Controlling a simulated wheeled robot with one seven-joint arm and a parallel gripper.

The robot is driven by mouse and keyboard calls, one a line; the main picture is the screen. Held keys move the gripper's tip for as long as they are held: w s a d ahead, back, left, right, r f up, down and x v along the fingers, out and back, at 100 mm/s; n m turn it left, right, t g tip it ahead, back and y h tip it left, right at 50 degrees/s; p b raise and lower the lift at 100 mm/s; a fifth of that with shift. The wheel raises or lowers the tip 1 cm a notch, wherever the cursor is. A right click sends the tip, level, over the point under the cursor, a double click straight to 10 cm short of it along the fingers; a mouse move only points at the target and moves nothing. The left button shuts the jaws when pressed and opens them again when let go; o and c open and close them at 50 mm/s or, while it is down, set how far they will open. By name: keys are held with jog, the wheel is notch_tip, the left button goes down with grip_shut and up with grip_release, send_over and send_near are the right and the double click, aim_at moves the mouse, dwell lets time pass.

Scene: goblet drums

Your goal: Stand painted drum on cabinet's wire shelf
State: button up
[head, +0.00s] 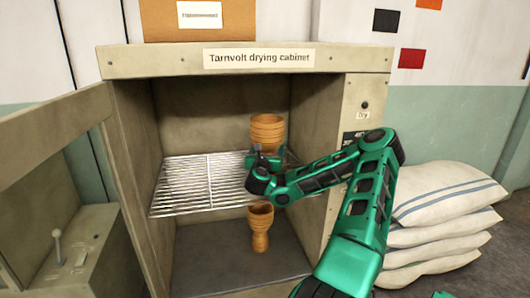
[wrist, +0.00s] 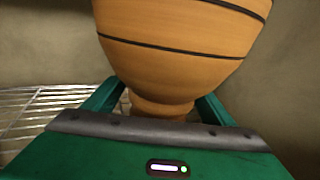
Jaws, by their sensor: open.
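An orange-brown goblet drum (head: 268,131) with dark bands is upright inside the cabinet, at the level of the wire shelf (head: 185,183). My gripper (head: 266,157) is at its narrow waist and hides its lower part, so its contact with the shelf is not visible. In the wrist view the drum (wrist: 178,45) rises between the two green fingers of my gripper (wrist: 158,104). The fingers are open, one on each side of the waist. A second, similar drum (head: 260,226) stands upright on the cabinet floor below the shelf.
The drying cabinet (head: 333,160) has its door (head: 50,130) swung open to the left. The left part of the wire shelf is bare. A cardboard box (head: 240,22) sits on top. Several stacked sacks (head: 440,195) lie to the right. A lever box (head: 80,255) is at lower left.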

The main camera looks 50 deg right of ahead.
aim_at(267, 149)
jog(key=shift+r, duration=0.1)
jog(key=shift+s+a+r, duration=0.1)
jog(key=shift+a, duration=0.05)
jog(key=shift+s+a, duration=0.15)
jog(key=shift+a, duration=0.2)
jog(key=v, duration=1.1)
jog(key=shift+s+d, duration=0.1)
jog(key=shift+s, duration=0.05)
